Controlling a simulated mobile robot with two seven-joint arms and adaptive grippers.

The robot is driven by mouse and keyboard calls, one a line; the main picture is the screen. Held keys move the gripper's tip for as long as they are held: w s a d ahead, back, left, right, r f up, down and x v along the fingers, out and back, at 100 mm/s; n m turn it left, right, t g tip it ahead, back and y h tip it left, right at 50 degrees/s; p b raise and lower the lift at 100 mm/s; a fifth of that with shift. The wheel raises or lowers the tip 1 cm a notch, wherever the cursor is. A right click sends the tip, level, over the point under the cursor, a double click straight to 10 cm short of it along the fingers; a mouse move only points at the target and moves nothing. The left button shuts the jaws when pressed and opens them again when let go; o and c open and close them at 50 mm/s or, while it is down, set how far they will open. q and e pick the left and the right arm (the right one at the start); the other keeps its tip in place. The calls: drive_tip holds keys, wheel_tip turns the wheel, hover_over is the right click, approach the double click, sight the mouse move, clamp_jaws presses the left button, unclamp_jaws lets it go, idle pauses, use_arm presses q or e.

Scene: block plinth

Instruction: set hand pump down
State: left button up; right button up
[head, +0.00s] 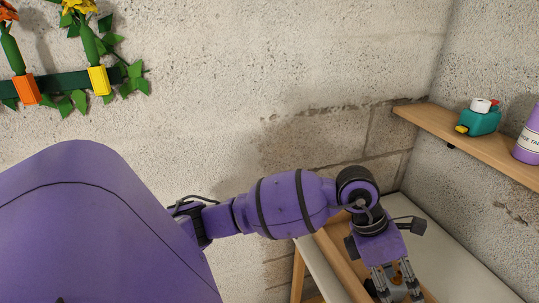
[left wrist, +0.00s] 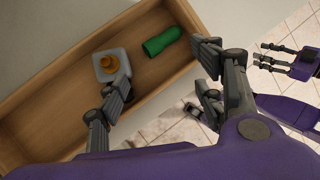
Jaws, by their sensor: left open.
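My left gripper (head: 396,290) points down over a wooden tray (head: 337,262) at the lower right of the head view. In the left wrist view its open fingers (left wrist: 163,68) stand apart above the tray (left wrist: 45,103). A pale squarish thing with an orange knob (left wrist: 107,62), which may be the hand pump, sits in the tray beside the left finger; that finger partly covers it, and I cannot tell whether they touch. A green cylinder (left wrist: 161,42) lies in the tray between the fingers. My right gripper (left wrist: 272,55) shows at the right of the wrist view, its fingers apart and empty.
The tray stands on a pale top (head: 450,268) against the block wall. A wooden shelf (head: 455,140) at the right holds a teal container (head: 478,122) and a purple bottle (head: 529,138). A planter rail with flowers (head: 62,82) hangs at the upper left. Tiled floor (left wrist: 172,128) shows beyond the tray.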

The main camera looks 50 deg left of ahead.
use_arm(q)
drive_tip(key=s+d+n+t+h, duration=0.2)
drive_tip(key=s+d+n+h, duration=0.7)
drive_tip(key=d+h, duration=0.25)
drive_tip(key=s+a+f+n+t+y, duration=0.3)
drive_tip(key=a+f+n+t+y, duration=1)
drive_tip(key=n, duration=1.3)
drive_tip(key=s+a+f+n+g+y, duration=0.2)
drive_tip(key=s+a+f+n+g, duration=0.1)
drive_tip(key=s+f, duration=0.5)
drive_tip(key=s+a+f+n+g+y, duration=0.2)
drive_tip(key=s+f+n+g, duration=0.4)
drive_tip(key=s+f, duration=0.2)
drive_tip(key=shift+s+a, duration=0.4)
drive_tip(key=shift+s, duration=0.55)
